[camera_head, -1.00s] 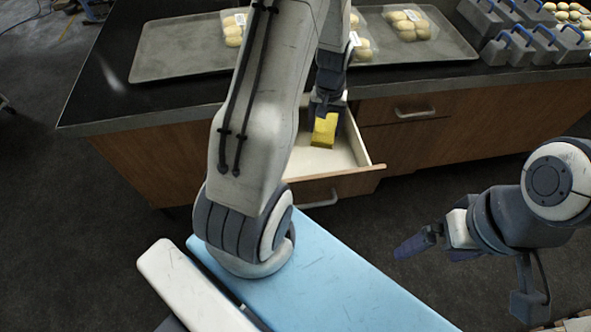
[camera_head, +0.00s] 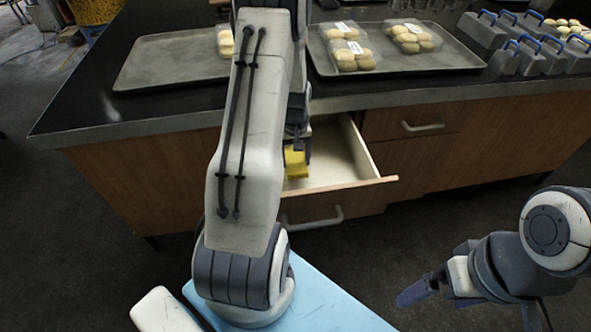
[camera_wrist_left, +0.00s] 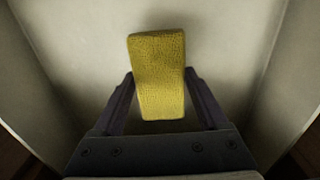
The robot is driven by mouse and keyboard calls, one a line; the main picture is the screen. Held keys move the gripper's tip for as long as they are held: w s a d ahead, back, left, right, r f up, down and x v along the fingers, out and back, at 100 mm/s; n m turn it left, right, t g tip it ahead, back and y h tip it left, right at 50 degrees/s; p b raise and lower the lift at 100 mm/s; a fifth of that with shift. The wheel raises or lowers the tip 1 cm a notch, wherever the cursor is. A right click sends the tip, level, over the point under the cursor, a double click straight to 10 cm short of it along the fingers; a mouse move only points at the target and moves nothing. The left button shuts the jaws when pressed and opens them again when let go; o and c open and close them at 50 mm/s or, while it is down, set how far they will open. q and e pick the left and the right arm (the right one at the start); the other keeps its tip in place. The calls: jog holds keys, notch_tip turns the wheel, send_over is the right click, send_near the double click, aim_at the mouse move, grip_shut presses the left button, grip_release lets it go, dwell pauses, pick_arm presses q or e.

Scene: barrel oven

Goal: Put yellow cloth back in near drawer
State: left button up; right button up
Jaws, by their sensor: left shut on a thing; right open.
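The yellow cloth (camera_head: 296,163) is a small folded block, partly hidden behind my left arm in the head view. In the left wrist view the cloth (camera_wrist_left: 158,75) sits between the two fingers of my left gripper (camera_wrist_left: 163,95), which is shut on it. The near drawer (camera_head: 345,160) is pulled open below the counter, and the cloth is inside its opening, over the pale drawer floor. I cannot tell whether the cloth touches the floor. My right gripper (camera_head: 436,283) is open and empty at the lower right, away from the drawer.
The black counter (camera_head: 110,100) holds trays (camera_head: 445,62) with bagged buns and several grey boxes (camera_head: 490,38) with blue handles. A shut drawer (camera_head: 450,117) is right of the open one. My light blue base top is in front.

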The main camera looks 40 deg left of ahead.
aim_at(295, 161)
pick_arm(q)
jog(key=shift+f, duration=1.85)
jog(key=shift+f+b, duration=0.2)
jog(key=shift+b, duration=0.15)
jog(key=o, duration=1.4)
jog(key=shift+r, duration=0.3)
notch_tip(295, 161, up, 12)
jog(key=shift+f+p, duration=0.1)
jog(key=shift+p, duration=0.75)
